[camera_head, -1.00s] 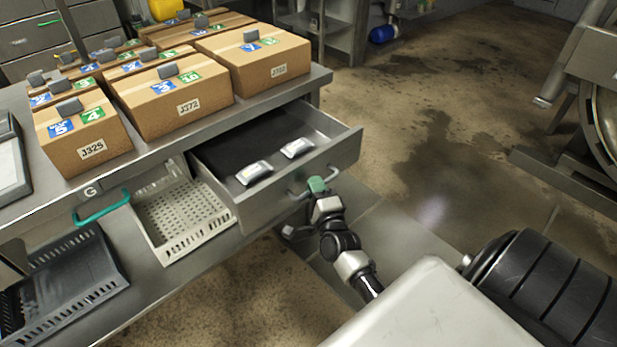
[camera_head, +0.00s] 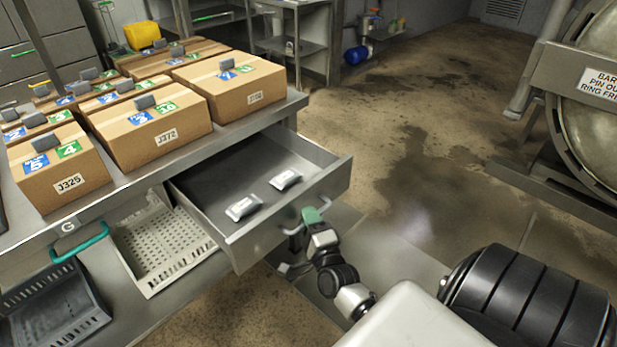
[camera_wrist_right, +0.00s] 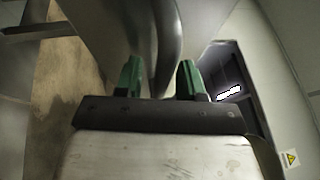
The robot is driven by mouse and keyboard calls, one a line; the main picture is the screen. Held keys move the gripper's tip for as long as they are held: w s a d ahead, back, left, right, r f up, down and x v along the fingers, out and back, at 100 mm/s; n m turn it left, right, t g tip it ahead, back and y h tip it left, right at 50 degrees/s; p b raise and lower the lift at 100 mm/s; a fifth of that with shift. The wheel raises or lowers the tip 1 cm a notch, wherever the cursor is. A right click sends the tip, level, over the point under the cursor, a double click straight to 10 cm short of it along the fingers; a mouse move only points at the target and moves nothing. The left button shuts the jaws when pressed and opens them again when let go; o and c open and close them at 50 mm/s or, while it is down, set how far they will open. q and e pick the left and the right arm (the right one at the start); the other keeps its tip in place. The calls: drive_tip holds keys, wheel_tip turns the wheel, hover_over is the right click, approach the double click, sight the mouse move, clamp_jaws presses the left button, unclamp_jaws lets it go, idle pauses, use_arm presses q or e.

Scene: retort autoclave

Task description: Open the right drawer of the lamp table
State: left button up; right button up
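The lamp table (camera_head: 215,143) is a grey metal table on the left in the head view. Its right drawer (camera_head: 321,185) stands well open, with two small silver packets (camera_head: 244,207) lying inside. My right gripper (camera_head: 311,214), with green fingertips, is at the grey bar handle (camera_head: 291,230) on the drawer front. My left gripper is not in view.
Several cardboard boxes (camera_head: 152,129) stand on the tabletop. Left of the drawer are a teal handle (camera_head: 78,246), a white perforated basket (camera_head: 160,252) and a dark crate (camera_head: 58,310). A large round metal vessel (camera_head: 588,110) stands at the right. Floor beyond the drawer is clear.

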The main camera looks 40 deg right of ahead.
drive_tip(key=v, duration=1)
drive_tip(key=shift+s+a+b, duration=0.15)
drive_tip(key=shift+s+b, duration=0.2)
